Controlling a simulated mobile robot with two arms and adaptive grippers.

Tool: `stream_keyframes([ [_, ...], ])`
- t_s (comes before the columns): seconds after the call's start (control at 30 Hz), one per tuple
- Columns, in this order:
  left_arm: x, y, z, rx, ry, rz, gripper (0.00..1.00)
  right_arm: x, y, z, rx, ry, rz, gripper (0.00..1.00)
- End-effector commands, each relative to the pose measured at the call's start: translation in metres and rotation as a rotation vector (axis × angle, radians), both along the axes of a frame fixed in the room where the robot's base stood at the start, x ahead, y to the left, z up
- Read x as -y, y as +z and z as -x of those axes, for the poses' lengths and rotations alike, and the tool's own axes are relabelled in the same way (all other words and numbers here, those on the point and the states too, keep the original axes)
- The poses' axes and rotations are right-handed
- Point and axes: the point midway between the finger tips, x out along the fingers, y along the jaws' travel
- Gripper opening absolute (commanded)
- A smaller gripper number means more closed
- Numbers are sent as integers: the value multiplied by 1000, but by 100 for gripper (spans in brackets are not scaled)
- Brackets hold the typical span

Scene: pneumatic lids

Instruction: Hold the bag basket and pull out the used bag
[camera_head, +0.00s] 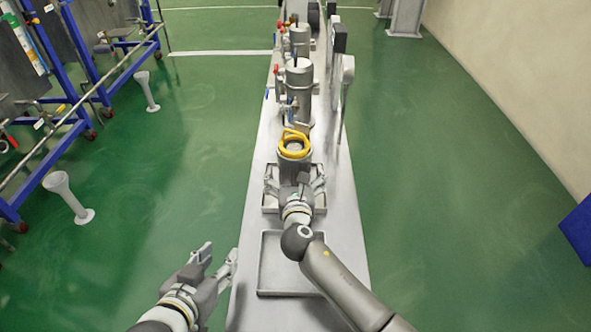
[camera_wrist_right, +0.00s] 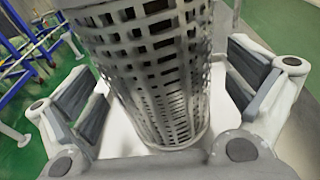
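The bag basket (camera_head: 290,168) stands upright on the long steel bench. A yellow ring (camera_head: 294,136), apparently the used bag's rim, sits at its top; the bag's body is hidden. In the right wrist view the perforated metal basket (camera_wrist_right: 160,75) fills the middle. My right gripper (camera_head: 296,180) is open around the basket, with a finger on each side and visible gaps to both. My left gripper (camera_head: 221,253) is open and empty, low beside the bench's left edge, well away from the basket.
A shallow tray (camera_head: 262,270) lies on the bench nearer me, and another tray (camera_head: 268,209) is under the basket. Metal canisters with valves (camera_head: 299,85) stand behind on the bench. Blue-framed racks (camera_head: 80,100) are at the left.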

Motion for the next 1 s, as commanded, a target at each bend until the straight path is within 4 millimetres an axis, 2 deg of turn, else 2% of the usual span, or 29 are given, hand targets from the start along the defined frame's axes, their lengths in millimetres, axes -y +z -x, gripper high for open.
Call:
stream_keyframes([
  [0.03, 0, 0, 0, 1, 0, 0, 40, 0, 0, 0, 0, 0, 0, 91],
  [0.27, 0, 1, -1, 7, 0, 1, 40, 0, 0, 0, 0, -1, 0, 61],
  [0.3, 0, 2, -1, 7, 0, 1, 40, 0, 0, 0, 0, -1, 0, 60],
  [0.4, 0, 2, -1, 8, 0, 2, 40, 0, 5, -1, 8, 1, -2, 60],
  [1.0, 0, -1, 1, -12, -1, -2, 40, 0, -1, 0, 3, 1, 1, 60],
])
